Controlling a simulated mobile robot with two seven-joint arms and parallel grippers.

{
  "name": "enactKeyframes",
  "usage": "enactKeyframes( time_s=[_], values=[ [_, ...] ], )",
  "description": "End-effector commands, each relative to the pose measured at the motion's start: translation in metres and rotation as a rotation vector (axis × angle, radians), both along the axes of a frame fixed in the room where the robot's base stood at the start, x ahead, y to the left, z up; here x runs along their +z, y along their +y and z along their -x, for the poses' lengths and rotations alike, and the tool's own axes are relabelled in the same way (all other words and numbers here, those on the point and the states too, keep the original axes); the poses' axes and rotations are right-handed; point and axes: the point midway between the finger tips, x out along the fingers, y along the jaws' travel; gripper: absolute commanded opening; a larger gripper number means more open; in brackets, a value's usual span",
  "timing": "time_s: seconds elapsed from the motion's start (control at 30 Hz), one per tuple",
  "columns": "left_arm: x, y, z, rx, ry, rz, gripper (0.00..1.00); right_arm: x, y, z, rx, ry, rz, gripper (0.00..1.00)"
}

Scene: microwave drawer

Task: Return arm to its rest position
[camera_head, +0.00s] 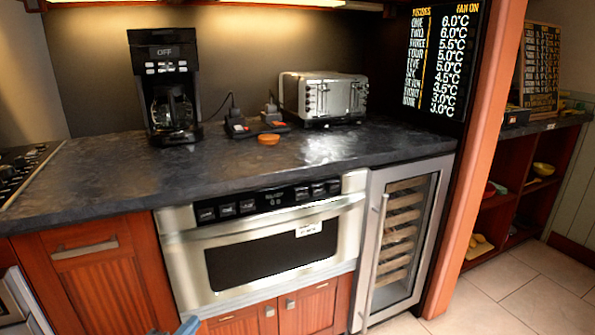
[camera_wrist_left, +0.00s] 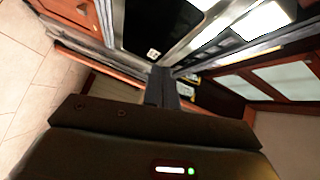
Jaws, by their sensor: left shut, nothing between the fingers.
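The stainless microwave drawer (camera_head: 190,255) is set under the dark counter and is shut flush, with a dark window and a small white label. It also shows tilted at the top of the left wrist view (camera_wrist_left: 165,55), its dark window beyond my fingers. My left gripper (camera_wrist_left: 162,80) is shut and empty, its dark fingers together and apart from the drawer front as far as I can tell. In the head view only a small grey-blue piece, apparently of my left arm or gripper (camera_head: 188,326), shows at the bottom edge. My right gripper is not in view.
The counter (camera_head: 105,165) holds a black coffee maker (camera_head: 168,85), a steel toaster (camera_head: 322,98) and an orange round object (camera_head: 268,139). A glass-door wine cooler (camera_head: 400,240) stands right of the drawer. Tiled floor (camera_head: 510,295) is open at the lower right.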

Motion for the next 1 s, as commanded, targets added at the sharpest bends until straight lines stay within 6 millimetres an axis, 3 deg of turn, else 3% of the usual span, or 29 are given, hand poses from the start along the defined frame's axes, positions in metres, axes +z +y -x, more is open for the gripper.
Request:
enactKeyframes(
  time_s=[0.03, 0.1, 0.2, 0.5, 0.67, 0.7, 1.0],
  values=[
    [-0.006, -0.021, 0.028, 0.005, 0.061, 0.131, 0.0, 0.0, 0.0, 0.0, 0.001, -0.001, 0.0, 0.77],
    [-0.006, -0.045, 0.063, 0.027, 0.152, 0.326, 0.0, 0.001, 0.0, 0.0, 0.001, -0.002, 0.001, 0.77],
    [0.0, -0.068, 0.105, 0.063, 0.27, 0.567, 0.0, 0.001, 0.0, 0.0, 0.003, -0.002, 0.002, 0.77],
    [0.031, -0.105, 0.183, 0.155, 0.518, 1.045, 0.0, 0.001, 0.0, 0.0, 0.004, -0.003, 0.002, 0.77],
    [0.052, -0.115, 0.213, 0.202, 0.622, 1.248, 0.0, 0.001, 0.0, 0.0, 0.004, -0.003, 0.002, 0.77],
    [0.06, -0.115, 0.21, 0.207, 0.627, 1.237, 0.0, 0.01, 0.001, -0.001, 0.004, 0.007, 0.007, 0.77],
    [0.075, -0.115, 0.206, 0.262, 0.688, 1.195, 0.0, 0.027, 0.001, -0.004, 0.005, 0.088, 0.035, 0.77]
  ],
)
